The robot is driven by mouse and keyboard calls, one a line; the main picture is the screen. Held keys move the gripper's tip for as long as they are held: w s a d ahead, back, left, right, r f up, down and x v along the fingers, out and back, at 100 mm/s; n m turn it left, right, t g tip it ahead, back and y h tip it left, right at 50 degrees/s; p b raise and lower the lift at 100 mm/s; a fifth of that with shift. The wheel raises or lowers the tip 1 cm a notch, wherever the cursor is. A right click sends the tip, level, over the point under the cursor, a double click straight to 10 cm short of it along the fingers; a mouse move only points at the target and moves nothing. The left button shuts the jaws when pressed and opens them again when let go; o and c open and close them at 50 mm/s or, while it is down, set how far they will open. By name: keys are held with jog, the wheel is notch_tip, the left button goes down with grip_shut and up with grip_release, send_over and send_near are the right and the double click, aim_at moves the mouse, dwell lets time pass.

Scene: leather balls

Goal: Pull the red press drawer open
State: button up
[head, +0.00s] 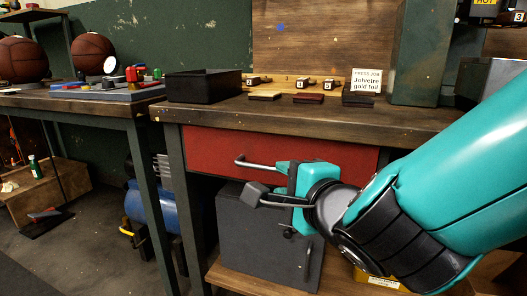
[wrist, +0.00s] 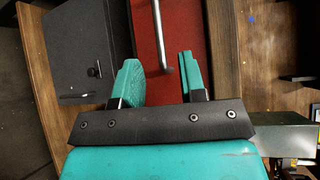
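The red press drawer (head: 215,148) is set under the workbench top, and its front looks flush with the bench frame. Its grey bar handle (head: 252,163) runs across the front; its right part is hidden behind my gripper in the head view. My gripper (head: 282,170) is at the right part of the handle. In the wrist view my gripper (wrist: 158,62) is open, with the handle (wrist: 158,35) between its two teal fingers and a gap on each side. The red drawer front (wrist: 190,25) lies behind the fingers.
A dark cabinet (head: 250,235) stands below the drawer. On the bench top (head: 220,112) are a black tray (head: 203,86), small stamp blocks and a "Jolvetre gold foil" card (head: 366,80). A second table with leather balls (head: 92,53) is at left. Open floor (head: 85,235) shows at lower left.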

aim_at(265, 169)
jog(key=p+x, duration=0.1)
jog(key=x, duration=0.8)
jog(key=shift+w+f, duration=0.25)
grip_shut()
